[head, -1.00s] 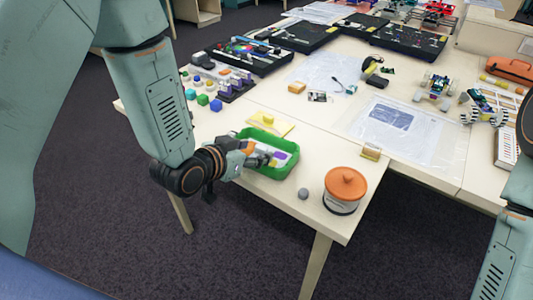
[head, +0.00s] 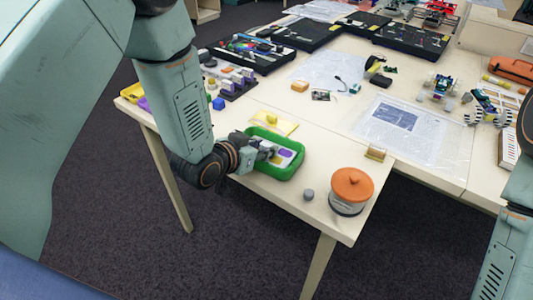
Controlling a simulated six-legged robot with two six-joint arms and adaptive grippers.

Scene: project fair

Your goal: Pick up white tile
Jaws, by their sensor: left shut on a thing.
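A green tray (head: 299,167) stands near the table's front edge. Inside it are pale and purple pieces, partly hidden by my left gripper. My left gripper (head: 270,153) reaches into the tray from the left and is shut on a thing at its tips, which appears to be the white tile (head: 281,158). The fingers cover part of it, and I cannot tell whether it is clear of the tray floor. My right arm shows at the right edge, but its gripper is out of view.
A jar with an orange lid (head: 351,186) and a small grey knob-like piece (head: 308,194) stand right of the tray, near the front edge. A yellow plate with a knob (head: 272,119) lies behind the tray. Coloured blocks (head: 218,103) sit at the left.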

